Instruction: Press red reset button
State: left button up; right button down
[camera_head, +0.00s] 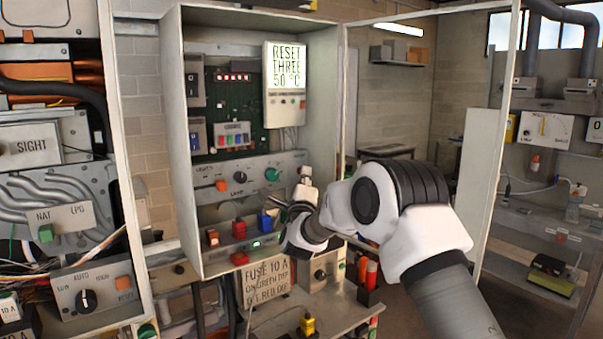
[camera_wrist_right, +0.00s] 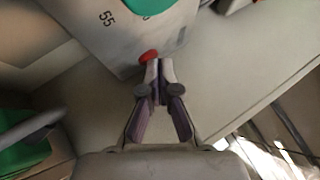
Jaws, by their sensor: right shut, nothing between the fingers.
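In the wrist view a small red button (camera_wrist_right: 149,56) sticks out near the edge of a grey panel (camera_wrist_right: 115,35). A green dial (camera_wrist_right: 150,5) marked near "55" is just beyond it. My right gripper (camera_wrist_right: 159,65) is shut and empty, its fingertips right beside the button; I cannot tell whether they touch it. In the head view my right gripper (camera_head: 304,188) is at the right end of the grey control strip (camera_head: 205,188) in the open cabinet, right of a green knob (camera_head: 272,174). The button is hard to make out there. My left gripper is not in view.
Red (camera_head: 239,229) and blue (camera_head: 264,221) blocks sit below the strip. The cabinet's right wall (camera_wrist_right: 200,60) is close to the gripper. An open door frame (camera_head: 497,130) stands right of my arm.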

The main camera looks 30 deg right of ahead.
jog(key=shift+s+b, duration=0.75)
jog(key=shift+s+f, duration=0.1)
jog(key=s+b, duration=0.3)
jog(key=shift+s+d+f, duration=0.15)
jog(key=shift+d, duration=0.05)
jog(key=shift+s+r+b, duration=0.2)
jog(key=shift+s+b, duration=0.3)
jog(key=shift+s, duration=0.25)
jog(key=shift+f, duration=0.1)
